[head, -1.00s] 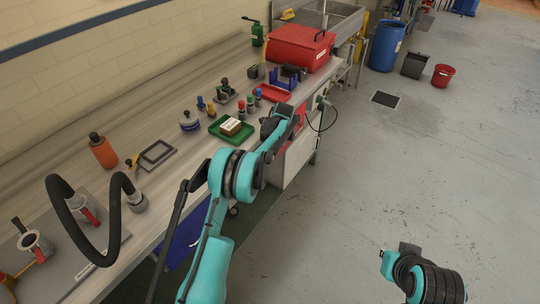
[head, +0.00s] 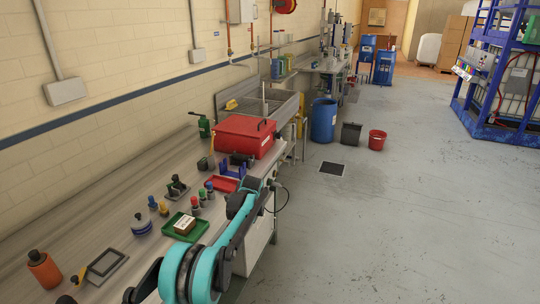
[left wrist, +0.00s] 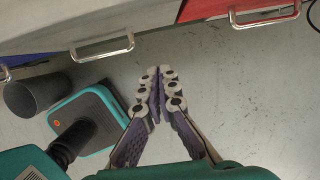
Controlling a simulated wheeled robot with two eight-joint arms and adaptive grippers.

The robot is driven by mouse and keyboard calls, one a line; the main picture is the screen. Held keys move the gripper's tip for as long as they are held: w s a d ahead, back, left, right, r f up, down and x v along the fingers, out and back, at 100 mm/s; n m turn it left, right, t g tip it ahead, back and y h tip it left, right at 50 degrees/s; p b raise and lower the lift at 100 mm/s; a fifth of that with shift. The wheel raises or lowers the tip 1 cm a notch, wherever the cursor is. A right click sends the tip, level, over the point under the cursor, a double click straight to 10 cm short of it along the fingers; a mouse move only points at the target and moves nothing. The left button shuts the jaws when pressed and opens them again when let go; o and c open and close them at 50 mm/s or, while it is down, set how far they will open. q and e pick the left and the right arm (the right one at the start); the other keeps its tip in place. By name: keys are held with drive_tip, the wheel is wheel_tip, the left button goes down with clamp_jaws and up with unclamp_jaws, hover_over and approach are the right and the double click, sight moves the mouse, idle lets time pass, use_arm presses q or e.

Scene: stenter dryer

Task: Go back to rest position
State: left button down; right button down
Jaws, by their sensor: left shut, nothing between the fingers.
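My left arm (head: 205,265) reaches up from the bottom of the head view, beside the front edge of the workbench (head: 105,225). Its gripper cannot be made out in the head view. In the left wrist view my left gripper (left wrist: 159,74) is shut, its two fingers meeting with nothing between them. It hangs over bare grey floor, in front of bench drawers with metal handles (left wrist: 104,48), apart from them. My right arm and gripper are not in view.
On the bench are a green tray (head: 204,226) with a small box, several small bottles, an orange bottle (head: 44,270) and a red toolbox (head: 244,136). A blue barrel (head: 323,120) and red bucket (head: 377,139) stand beyond.

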use_arm(q)
drive_tip(key=s+r+n+t+h, duration=0.25)
drive_tip(key=s+r+n, duration=0.85)
drive_tip(key=s+r, duration=0.7)
drive_tip(key=s+f+n+t, duration=0.2)
drive_tip(key=s+n, duration=0.3)
drive_tip(key=s, duration=0.5)
drive_tip(key=s+f+n+t, duration=0.1)
drive_tip(key=s+f+n, duration=0.3)
drive_tip(key=s, duration=0.6)
drive_tip(key=shift+s+n+t, duration=0.35)
drive_tip(key=shift+n, duration=0.35)
